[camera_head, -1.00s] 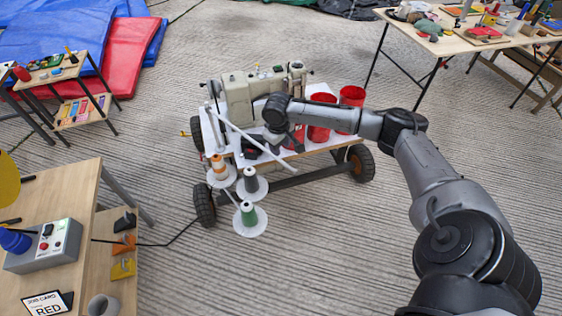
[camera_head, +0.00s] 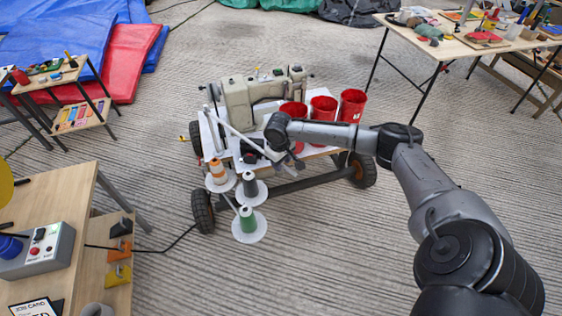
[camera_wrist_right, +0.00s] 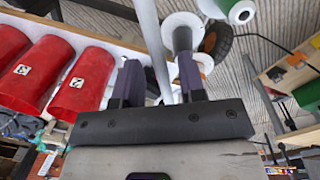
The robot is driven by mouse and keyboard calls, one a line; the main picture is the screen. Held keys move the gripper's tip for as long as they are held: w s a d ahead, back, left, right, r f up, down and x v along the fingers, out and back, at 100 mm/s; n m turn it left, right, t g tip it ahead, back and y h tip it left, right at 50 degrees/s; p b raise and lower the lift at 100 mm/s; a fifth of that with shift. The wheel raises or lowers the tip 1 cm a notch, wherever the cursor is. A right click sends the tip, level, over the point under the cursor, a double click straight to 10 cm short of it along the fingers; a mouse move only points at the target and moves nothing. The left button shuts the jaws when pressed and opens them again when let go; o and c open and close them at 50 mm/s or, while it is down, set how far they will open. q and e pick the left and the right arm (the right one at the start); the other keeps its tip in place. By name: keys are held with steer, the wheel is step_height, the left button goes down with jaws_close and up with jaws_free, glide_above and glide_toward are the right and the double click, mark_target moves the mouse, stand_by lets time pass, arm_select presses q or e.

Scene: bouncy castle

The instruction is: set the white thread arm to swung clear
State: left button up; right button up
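The white thread arm (camera_head: 236,131) is a thin rod that slants across the sewing machine's cart, from the machine's left side toward my right gripper. In the right wrist view the rod (camera_wrist_right: 150,32) runs between the two dark fingers of my right gripper (camera_wrist_right: 160,66). The fingers stand apart, with some gap beside the rod; whether either touches it is unclear. In the head view the right gripper (camera_head: 293,158) is low over the cart's front edge, and the rod's far end is hidden there. My left gripper is out of view.
The beige sewing machine (camera_head: 240,102) stands behind the rod. Red cups (camera_head: 322,108) stand at its right. Orange, grey and green thread cones (camera_head: 248,219) stand on white discs in front. A wooden table (camera_head: 60,215) with a control box is at left.

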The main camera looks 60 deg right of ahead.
jaws_close()
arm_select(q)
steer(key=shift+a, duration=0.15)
